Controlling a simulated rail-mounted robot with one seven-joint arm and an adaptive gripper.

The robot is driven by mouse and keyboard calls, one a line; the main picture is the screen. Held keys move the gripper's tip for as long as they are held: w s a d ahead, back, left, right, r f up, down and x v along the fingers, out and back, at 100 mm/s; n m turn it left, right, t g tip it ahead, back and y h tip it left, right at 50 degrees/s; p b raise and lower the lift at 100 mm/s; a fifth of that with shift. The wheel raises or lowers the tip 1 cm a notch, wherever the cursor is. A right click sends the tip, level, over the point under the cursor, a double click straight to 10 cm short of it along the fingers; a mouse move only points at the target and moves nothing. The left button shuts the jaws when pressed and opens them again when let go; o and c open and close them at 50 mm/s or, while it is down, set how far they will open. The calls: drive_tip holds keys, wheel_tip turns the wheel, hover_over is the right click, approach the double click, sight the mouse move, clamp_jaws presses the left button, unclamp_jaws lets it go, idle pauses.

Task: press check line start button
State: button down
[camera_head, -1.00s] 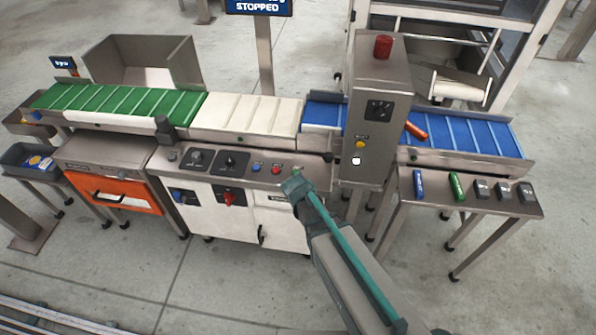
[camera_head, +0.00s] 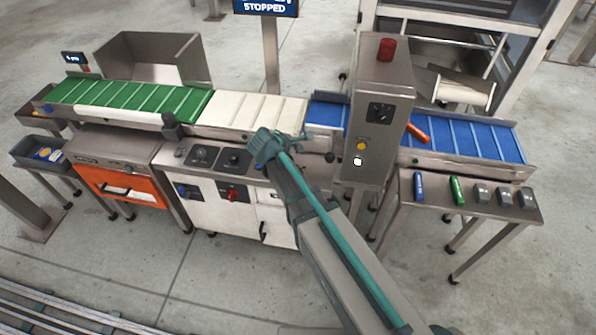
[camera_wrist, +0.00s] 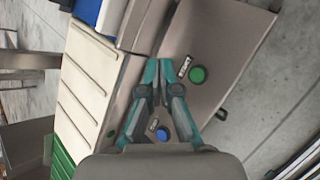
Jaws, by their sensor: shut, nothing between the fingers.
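The control panel (camera_head: 205,160) is the grey top of the white cabinet below the conveyor, with black dials. In the wrist view a green button (camera_wrist: 198,74) sits on the panel (camera_wrist: 222,50) beside a small label that I cannot read. A blue button (camera_wrist: 162,134) shows between my fingers, nearer the wrist. My gripper (camera_wrist: 160,65) is shut and empty, its tips over the panel to the left of the green button. In the head view my gripper (camera_head: 308,137) is above the panel's right part, and my arm hides the buttons there. Contact cannot be told.
A grey upright box (camera_head: 378,110) with a red lamp, a yellow button and a white button stands close right of my gripper. The conveyor's white section (camera_head: 255,112) lies behind. A sign (camera_head: 265,7) reads "STOPPED". A side table (camera_head: 440,212) holds several small items.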

drive_tip(key=shift+f, duration=0.1)
drive_tip(key=shift+f+b, duration=2.75)
drive_tip(key=shift+f, duration=1.6)
drive_tip(key=shift+f, duration=0.15)
drive_tip(key=shift+f, duration=0.3)
